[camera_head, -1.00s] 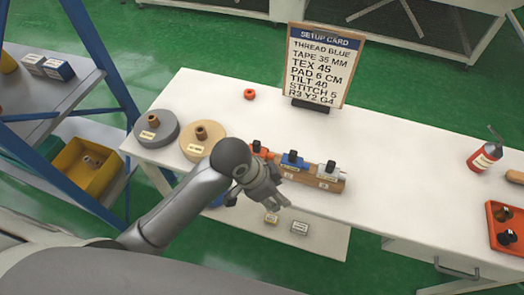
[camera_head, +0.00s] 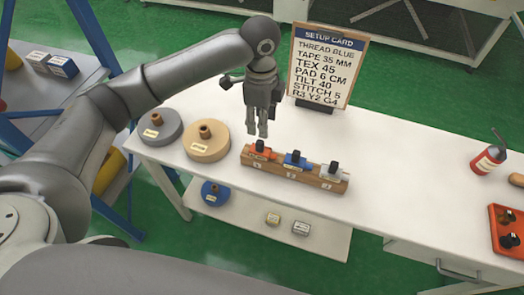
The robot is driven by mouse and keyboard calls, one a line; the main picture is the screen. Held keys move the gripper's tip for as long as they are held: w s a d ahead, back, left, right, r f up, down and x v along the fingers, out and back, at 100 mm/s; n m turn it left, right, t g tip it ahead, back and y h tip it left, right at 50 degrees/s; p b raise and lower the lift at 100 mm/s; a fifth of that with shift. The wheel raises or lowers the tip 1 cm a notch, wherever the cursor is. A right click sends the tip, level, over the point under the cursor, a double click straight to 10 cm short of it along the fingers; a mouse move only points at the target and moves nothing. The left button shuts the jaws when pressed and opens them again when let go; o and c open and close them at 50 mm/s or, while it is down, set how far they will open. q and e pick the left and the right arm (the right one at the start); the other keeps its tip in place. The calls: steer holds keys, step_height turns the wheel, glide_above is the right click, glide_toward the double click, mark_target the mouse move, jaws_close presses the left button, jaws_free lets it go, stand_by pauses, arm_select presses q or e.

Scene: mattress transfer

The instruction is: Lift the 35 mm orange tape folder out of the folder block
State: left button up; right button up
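The wooden folder block (camera_head: 293,174) lies on the white table, with three folders in a row. The orange folder (camera_head: 259,150) sits in its left slot, the blue folder (camera_head: 295,159) in the middle and the grey-white folder (camera_head: 332,171) on the right. Each has a black knob on top. My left gripper (camera_head: 258,134) points down above and just behind the orange folder, apparently empty. Its fingers look close together, and the gap between them is too small to judge. My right gripper is not in view.
A setup card (camera_head: 322,65) stands behind the block and reads tape 35 mm. Grey (camera_head: 160,127) and tan (camera_head: 206,139) tape rolls lie left of the block. A red bottle (camera_head: 487,158) and orange tray (camera_head: 507,228) are at the right. The table's middle right is clear.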

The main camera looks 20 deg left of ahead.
arm_select(q)
steer(key=shift+w+a, duration=0.1)
steer(key=shift+a, duration=0.2)
glide_above(262, 142)
steer(key=f, duration=0.4)
steer(key=shift+a+f, duration=0.3)
steer(key=shift+f, duration=0.05)
steer(key=shift+d+f+p, duration=0.15)
steer(key=shift+f+p, duration=0.3)
steer(key=shift+f, duration=0.95)
steer(key=shift+d+f+p, duration=0.15)
steer(key=shift+f+p, duration=0.25)
steer(key=shift+f, duration=0.95)
steer(key=shift+c, duration=0.4)
steer(key=shift+r, duration=0.1)
jaws_close()
